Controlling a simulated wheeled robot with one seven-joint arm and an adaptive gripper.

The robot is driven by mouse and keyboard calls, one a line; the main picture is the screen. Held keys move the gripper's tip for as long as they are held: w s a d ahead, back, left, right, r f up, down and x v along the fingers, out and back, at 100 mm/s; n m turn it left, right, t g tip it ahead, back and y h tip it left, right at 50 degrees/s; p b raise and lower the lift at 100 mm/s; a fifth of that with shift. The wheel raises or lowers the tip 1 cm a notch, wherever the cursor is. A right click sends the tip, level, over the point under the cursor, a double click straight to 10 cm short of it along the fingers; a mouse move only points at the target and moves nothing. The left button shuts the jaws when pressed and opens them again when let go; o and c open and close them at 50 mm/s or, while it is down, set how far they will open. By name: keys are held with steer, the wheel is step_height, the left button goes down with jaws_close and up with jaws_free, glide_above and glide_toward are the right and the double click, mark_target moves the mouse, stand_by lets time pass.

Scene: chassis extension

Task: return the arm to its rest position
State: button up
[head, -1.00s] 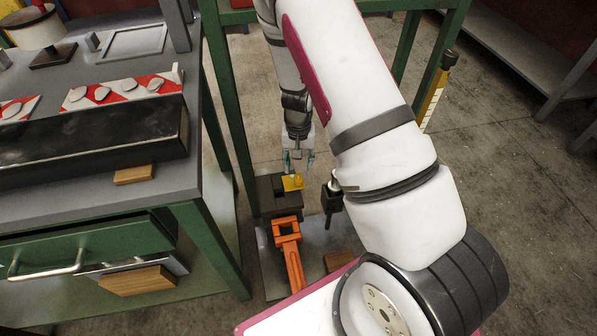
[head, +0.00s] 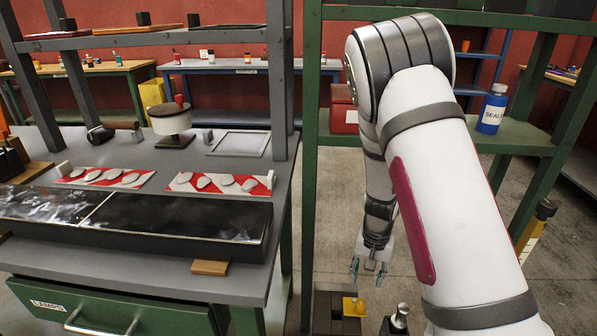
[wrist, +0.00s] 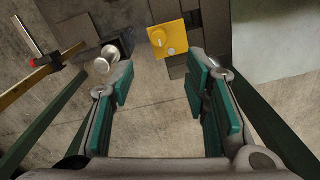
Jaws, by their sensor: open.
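My gripper (head: 369,270) hangs at the end of my arm, pointing down beside the green shelf frame in the head view. In the wrist view my gripper (wrist: 163,100) has its two teal-padded fingers wide apart with nothing between them. A yellow piece with a round knob (wrist: 169,40) lies beyond the fingertips on a dark block; it also shows in the head view (head: 354,306). A metal-topped post (wrist: 106,58) stands left of it, near the left finger, and shows low in the head view (head: 400,318).
A grey workbench (head: 150,270) with a long black tray (head: 170,225) stands at left. A green shelf frame (head: 310,130) rises close beside my arm. A SEAL bottle (head: 491,108) stands on the shelf at right. Bare floor (head: 470,215) lies behind my arm.

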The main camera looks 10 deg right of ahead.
steer(key=s+a+r+n+y, duration=0.1)
steer(key=s+a+r, duration=0.25)
steer(key=r, duration=0.45)
steer(key=s+a+r+n+y, duration=0.1)
steer(key=s+a+r, duration=0.25)
steer(key=r, duration=0.45)
steer(key=s+a+r+n+y, duration=0.1)
steer(key=s+a+r, duration=0.1)
steer(key=s+r, duration=0.35)
steer(key=s+r+n+h, duration=0.1)
steer(key=s+r, duration=0.2)
steer(key=s, duration=0.4)
steer(key=s+d+r+n+t+h, duration=0.1)
steer(key=s+r, duration=0.2)
steer(key=s, duration=0.3)
steer(key=s+r+n+h, duration=0.1)
steer(key=s+r, duration=0.2)
steer(key=s, duration=0.4)
step_height(320, 180, up, 20)
steer(key=t+p, duration=0.3)
steer(key=p, duration=1.5)
